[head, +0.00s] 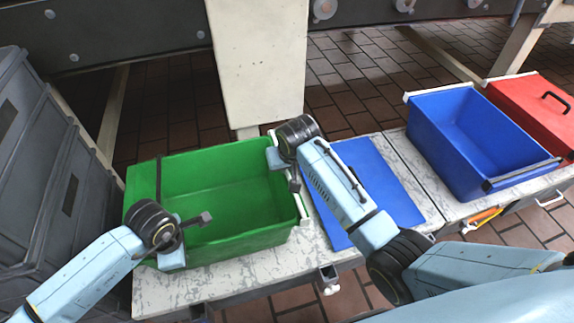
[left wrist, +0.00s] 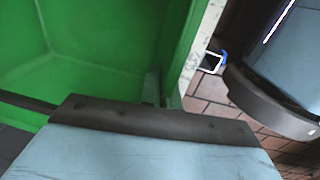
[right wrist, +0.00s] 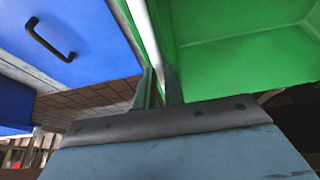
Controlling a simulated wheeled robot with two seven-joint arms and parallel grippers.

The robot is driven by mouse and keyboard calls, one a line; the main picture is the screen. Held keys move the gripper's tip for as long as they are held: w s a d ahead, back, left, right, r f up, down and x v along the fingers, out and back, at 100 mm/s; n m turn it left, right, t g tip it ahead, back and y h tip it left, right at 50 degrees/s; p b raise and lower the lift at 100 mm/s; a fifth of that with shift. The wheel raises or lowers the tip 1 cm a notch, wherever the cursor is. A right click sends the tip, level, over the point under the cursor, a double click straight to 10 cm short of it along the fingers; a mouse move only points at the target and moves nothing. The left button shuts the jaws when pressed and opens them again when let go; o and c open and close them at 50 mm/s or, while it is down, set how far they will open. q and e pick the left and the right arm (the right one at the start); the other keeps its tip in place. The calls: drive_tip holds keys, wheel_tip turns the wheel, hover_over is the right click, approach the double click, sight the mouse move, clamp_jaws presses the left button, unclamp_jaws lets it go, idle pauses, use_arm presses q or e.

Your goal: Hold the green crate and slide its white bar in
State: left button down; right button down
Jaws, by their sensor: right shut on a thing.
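The green crate (head: 230,185) stands open and empty on the pale table at centre left. Its white bar (head: 301,205) runs along the right wall's top edge, partly hidden by my right arm; it also shows in the right wrist view (right wrist: 143,28). My right gripper (right wrist: 160,88) points down at that wall, shut on the bar with a finger on either side. My left gripper (left wrist: 162,90) points down at the crate's near wall by the left corner, with fingers on either side of the rim. I cannot tell whether they grip it.
A flat blue lid (head: 385,185) lies right of the crate, under my right arm. A blue crate (head: 470,140) and a red lid or case (head: 535,105) with a black handle stand farther right. Grey stacked crates (head: 40,150) close off the left side.

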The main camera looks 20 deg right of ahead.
drive_tip(key=a, duration=0.8)
drive_tip(key=shift+a, duration=0.25)
drive_tip(key=c, duration=1.5)
unclamp_jaws()
drive_tip(key=shift+a, duration=0.1)
use_arm(q)
drive_tip(key=shift+d, duration=0.1)
use_arm(e)
drive_tip(key=v, duration=1.2)
drive_tip(key=shift+r, duration=0.1)
